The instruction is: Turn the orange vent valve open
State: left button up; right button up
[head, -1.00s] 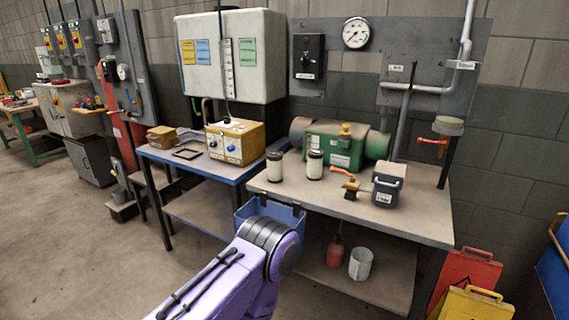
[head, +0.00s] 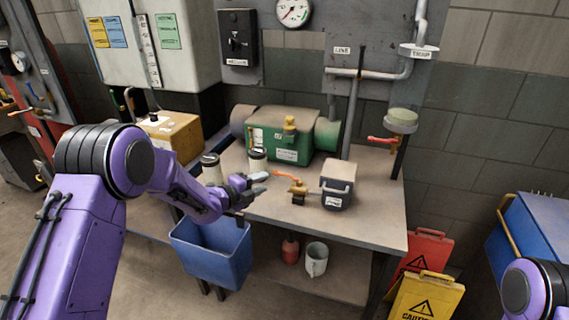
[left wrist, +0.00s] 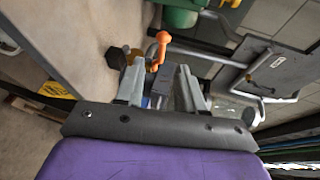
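A small brass valve (head: 298,188) with an orange lever (head: 286,174) stands on the workbench, left of a dark grey box. The lever points left, toward my left gripper. A second valve with a red-orange lever (head: 382,140) is on the pipe at the back right. My left gripper (head: 260,184) is over the bench's front left part, just left of the brass valve and apart from it. In the left wrist view its fingers (left wrist: 160,88) are spread with nothing held, and the orange lever (left wrist: 159,48) shows beyond them. My right gripper is out of view.
Yellow (head: 425,298) and red (head: 428,250) caution signs stand at the right. The bench's front right is clear.

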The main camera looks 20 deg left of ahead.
aim_at(281, 174)
pick_arm(q)
jog(key=p+x, duration=0.1)
jog(key=x, duration=0.4)
jog(key=p+x, duration=0.1)
jog(key=x, duration=0.4)
jog(key=shift+r, duration=0.2)
grip_shut()
